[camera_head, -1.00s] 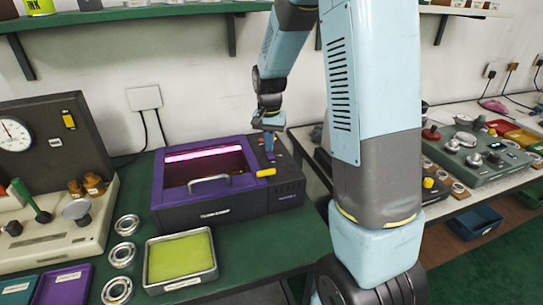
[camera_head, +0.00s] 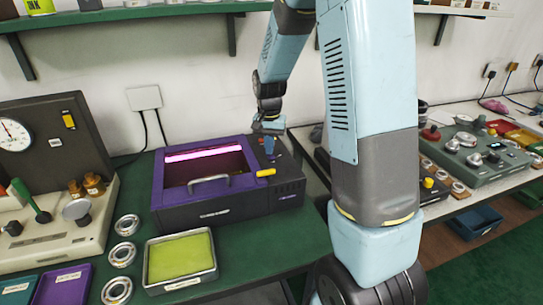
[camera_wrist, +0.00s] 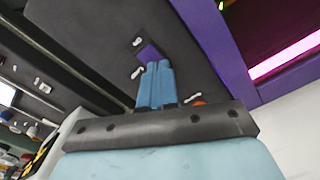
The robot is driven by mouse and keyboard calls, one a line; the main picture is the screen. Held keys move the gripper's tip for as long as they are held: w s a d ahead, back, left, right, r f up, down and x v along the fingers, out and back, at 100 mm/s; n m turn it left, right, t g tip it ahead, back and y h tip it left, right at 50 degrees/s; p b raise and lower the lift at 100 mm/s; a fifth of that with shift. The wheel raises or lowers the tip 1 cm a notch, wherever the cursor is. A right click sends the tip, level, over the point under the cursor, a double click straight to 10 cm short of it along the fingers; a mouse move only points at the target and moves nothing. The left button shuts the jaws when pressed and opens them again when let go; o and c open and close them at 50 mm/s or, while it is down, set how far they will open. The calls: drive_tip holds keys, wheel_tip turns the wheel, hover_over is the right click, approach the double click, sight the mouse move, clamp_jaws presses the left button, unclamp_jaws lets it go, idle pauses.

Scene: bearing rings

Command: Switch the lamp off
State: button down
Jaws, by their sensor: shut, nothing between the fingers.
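The lamp is a purple-and-black box (camera_head: 215,211) on the green bench, with a pink-violet tube (camera_head: 203,152) glowing inside its window. In the wrist view the lit tube (camera_wrist: 285,55) shows at the right. A small purple switch (camera_wrist: 148,52) sits on the dark control panel, with white marks around it. My gripper (camera_head: 268,147) is shut and empty over the panel at the box's right side. In the wrist view its blue fingertips (camera_wrist: 158,66) lie right by the purple switch and partly cover it. I cannot tell whether they touch it.
A red-orange knob (camera_wrist: 199,102) on the panel is partly hidden behind my gripper. The box has a grey handle (camera_head: 209,184) and a yellow tab (camera_head: 265,173) in front. A tray with a yellow-green pad (camera_head: 180,257) and bearing rings (camera_head: 123,254) stand nearer.

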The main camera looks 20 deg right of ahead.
drive_tip(key=shift+r, duration=3.45)
drive_tip(key=shift+r, duration=0.1)
drive_tip(key=s+r+n+t, duration=0.2)
drive_tip(key=s+r, duration=0.3)
drive_tip(key=s, duration=0.4)
drive_tip(key=s+r+n+t, duration=0.1)
drive_tip(key=s+r, duration=0.3)
drive_tip(key=s, duration=0.5)
drive_tip(key=s+r+n+t, duration=0.2)
drive_tip(key=s+r, duration=0.3)
drive_tip(key=s, duration=0.4)
drive_tip(key=shift+d+r+n+t, duration=0.15)
drive_tip(key=shift+r+n+t, duration=0.2)
drive_tip(key=shift+n, duration=0.15)
